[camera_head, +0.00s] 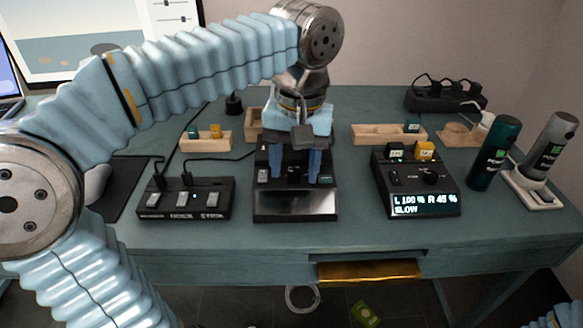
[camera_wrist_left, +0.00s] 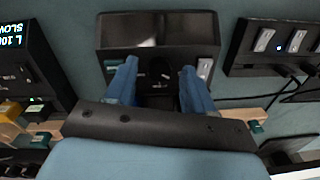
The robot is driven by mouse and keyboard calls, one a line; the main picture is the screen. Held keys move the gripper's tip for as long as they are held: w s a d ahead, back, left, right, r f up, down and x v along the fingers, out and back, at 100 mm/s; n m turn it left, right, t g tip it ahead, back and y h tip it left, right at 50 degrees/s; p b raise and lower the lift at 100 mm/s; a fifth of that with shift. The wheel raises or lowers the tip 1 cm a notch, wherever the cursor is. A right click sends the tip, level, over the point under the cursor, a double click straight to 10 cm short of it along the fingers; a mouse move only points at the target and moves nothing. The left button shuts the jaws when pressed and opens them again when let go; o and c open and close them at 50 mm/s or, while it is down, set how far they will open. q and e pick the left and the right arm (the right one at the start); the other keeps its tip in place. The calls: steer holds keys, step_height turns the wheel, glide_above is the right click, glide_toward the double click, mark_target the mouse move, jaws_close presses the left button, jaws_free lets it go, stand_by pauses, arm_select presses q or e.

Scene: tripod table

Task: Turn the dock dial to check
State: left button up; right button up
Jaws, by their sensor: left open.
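A black dock-like unit (camera_head: 262,207) with a glossy front panel stands in the middle of the table; it also shows in the wrist view (camera_wrist_left: 112,30). A dark dial (camera_wrist_left: 160,69) sits on its upper face in the wrist view. My left gripper (camera_head: 298,172) points down over this unit. Its blue fingers are open, one on each side of the dial in the wrist view (camera_wrist_left: 158,72). I cannot tell whether they touch it. The dial's marks and setting are not readable. My right gripper is out of view.
A second black unit (camera_head: 382,183) with a knob and a lit display reading "L 100 % R 45 % SLOW" stands to the right. A switch strip (camera_head: 186,205) is at left. Wooden trays (camera_head: 368,134) lie behind. Green (camera_head: 494,152) and grey (camera_head: 550,146) cylinders stand far right.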

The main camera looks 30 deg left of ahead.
arm_select(q)
jaws_close()
stand_by(0.3)
